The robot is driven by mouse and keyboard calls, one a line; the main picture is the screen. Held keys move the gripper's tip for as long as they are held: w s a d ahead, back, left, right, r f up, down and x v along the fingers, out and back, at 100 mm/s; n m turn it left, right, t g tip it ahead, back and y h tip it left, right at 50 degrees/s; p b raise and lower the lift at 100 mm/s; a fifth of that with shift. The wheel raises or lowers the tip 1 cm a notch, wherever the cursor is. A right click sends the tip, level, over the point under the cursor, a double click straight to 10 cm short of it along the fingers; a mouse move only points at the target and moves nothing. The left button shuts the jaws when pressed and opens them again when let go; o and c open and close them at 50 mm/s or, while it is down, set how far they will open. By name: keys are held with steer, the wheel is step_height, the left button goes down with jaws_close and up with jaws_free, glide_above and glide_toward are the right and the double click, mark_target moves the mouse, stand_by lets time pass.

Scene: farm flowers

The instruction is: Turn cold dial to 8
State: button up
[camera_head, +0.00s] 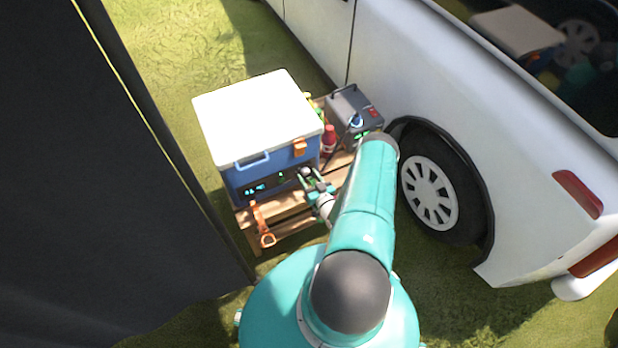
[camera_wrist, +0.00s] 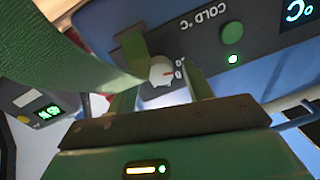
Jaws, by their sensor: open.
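The dial is hidden there.
A green button (camera_wrist: 232,33) sits near the dial, beside a lit display (camera_wrist: 298,10). The cooler stands on a wooden pallet table (camera_head: 288,208) with a red bottle (camera_head: 329,138) and a grey device (camera_head: 352,108). A white vehicle (camera_head: 370,50) is right; a dark panel (camera_head: 80,180) is left.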

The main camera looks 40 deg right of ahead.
steer(key=c, duration=1)
steer(key=shift+m, duration=0.4)
steer(key=m, duration=0.3)
steer(key=shift+m, duration=2.1)
